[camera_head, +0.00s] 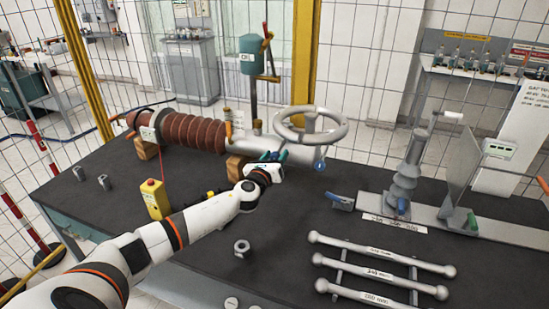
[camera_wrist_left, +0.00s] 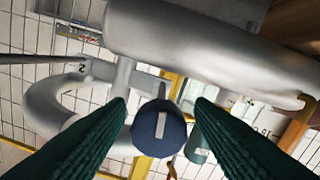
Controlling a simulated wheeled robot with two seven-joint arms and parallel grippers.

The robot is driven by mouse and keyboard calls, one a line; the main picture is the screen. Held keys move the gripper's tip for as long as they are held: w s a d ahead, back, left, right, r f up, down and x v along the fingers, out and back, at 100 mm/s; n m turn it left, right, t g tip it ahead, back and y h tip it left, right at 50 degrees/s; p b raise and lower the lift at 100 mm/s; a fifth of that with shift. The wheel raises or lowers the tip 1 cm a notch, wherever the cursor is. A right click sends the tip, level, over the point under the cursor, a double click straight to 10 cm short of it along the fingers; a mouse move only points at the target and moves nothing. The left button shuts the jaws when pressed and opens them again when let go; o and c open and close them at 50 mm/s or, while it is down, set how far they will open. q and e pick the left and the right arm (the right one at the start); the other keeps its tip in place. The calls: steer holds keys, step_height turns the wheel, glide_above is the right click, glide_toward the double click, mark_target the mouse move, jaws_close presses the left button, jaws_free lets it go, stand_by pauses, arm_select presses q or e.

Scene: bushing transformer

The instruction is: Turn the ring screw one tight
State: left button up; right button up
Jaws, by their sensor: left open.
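In the left wrist view the ring (camera_wrist_left: 50,105) is at the left. The blue slotted head (camera_wrist_left: 158,128) lies between the two green fingers, with a gap on each side. My left gripper (camera_head: 277,156) is open beside the tube, left of the blue head. Its fingers (camera_wrist_left: 162,105) appear to hold nothing. My right gripper is out of view.
The dark workbench (camera_head: 215,195) carries a yellow control box (camera_head: 155,198) and a loose nut (camera_head: 242,248). Several grey rods (camera_head: 380,254) lie at the front right. A grey finned post (camera_head: 407,170) stands behind them. Wooden blocks (camera_head: 146,148) support the bushing.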

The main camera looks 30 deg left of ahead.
arm_select(q)
steer(key=shift+s, duration=0.1)
steer(key=s+d+b, duration=0.1)
steer(key=s+d, duration=0.1)
steer(key=s, duration=0.9)
steer(key=shift+s+d+b, duration=0.2)
steer(key=shift+s+b, duration=0.1)
steer(key=shift+b, duration=0.05)
